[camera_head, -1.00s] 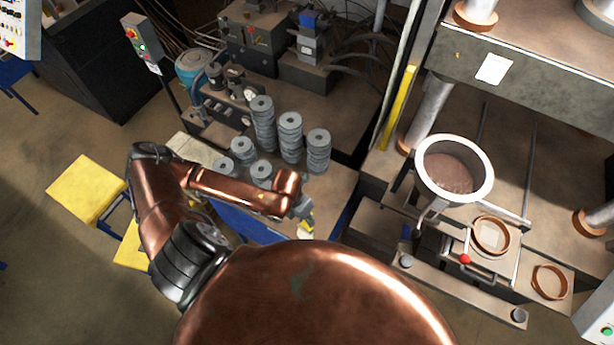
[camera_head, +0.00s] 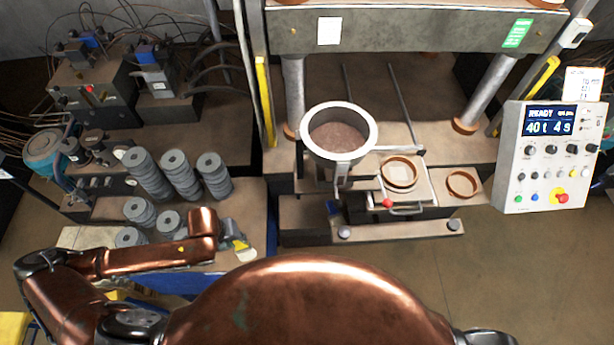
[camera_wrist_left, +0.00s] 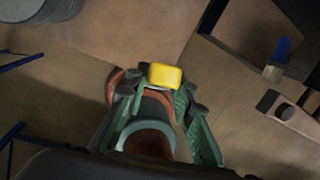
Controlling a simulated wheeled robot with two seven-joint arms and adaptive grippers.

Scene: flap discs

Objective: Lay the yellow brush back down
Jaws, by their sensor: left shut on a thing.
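My left gripper (camera_head: 232,238) is at the front right corner of the blue-sided table, in the head view. It is shut on the yellow brush (camera_head: 240,244), of which only a small yellow part and a pale end show there. In the left wrist view, the yellow block of the brush (camera_wrist_left: 165,76) sits between the green-grey fingers of the left gripper (camera_wrist_left: 160,92). The rest of the brush is hidden by the gripper. Whether the brush touches anything below cannot be told. My right gripper is not in view.
Several stacks of grey flap discs (camera_head: 180,172) stand on the table left of the gripper. The press, with a round pot (camera_head: 339,132) and copper-coloured rings (camera_head: 399,172), stands to the right. A control panel (camera_head: 548,155) is at far right. Open floor lies in front of the press.

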